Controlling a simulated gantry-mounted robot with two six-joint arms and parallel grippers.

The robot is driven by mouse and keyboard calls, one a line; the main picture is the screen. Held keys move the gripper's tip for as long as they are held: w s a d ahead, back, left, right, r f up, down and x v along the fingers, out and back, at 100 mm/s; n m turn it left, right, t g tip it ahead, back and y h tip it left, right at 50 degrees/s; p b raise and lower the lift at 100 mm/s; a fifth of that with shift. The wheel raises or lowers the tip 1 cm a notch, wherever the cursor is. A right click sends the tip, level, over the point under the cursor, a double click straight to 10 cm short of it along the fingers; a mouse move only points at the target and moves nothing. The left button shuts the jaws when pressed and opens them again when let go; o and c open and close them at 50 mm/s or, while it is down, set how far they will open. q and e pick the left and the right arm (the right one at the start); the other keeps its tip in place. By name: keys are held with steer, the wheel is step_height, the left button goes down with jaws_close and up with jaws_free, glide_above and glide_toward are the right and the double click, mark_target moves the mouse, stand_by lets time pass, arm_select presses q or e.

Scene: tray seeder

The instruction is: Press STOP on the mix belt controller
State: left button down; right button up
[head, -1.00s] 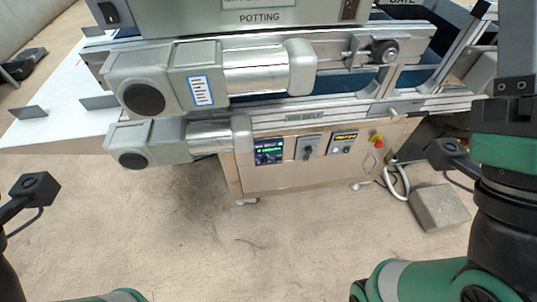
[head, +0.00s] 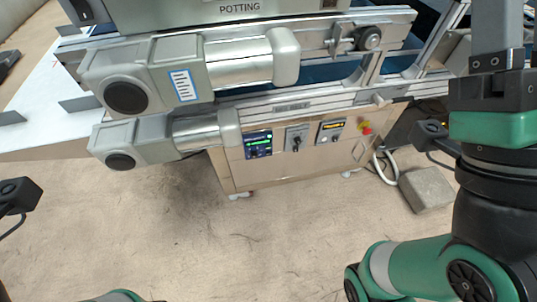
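The machine's front panel (head: 285,172) carries several control units in a row. A unit with a lit dark screen (head: 258,144) is at the left, a grey unit with a black rotary handle (head: 296,139) is in the middle, and a grey unit with a small yellow display (head: 331,130) is at the right. A red button on a yellow base (head: 366,127) sits further right. Labels on these units are too small to read, so I cannot tell which is the mix belt controller. Parts of both my arms show at the sides, but neither gripper's fingertips are visible.
Two grey motors (head: 140,80) with silver cylinders jut out above the panel's left side. A concrete block (head: 426,189) and a white hose (head: 386,168) lie on the floor at right. The floor (head: 240,235) before the panel is clear.

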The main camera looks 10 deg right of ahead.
steer(key=shift+c, duration=0.3)
jaws_close()
stand_by(1.3)
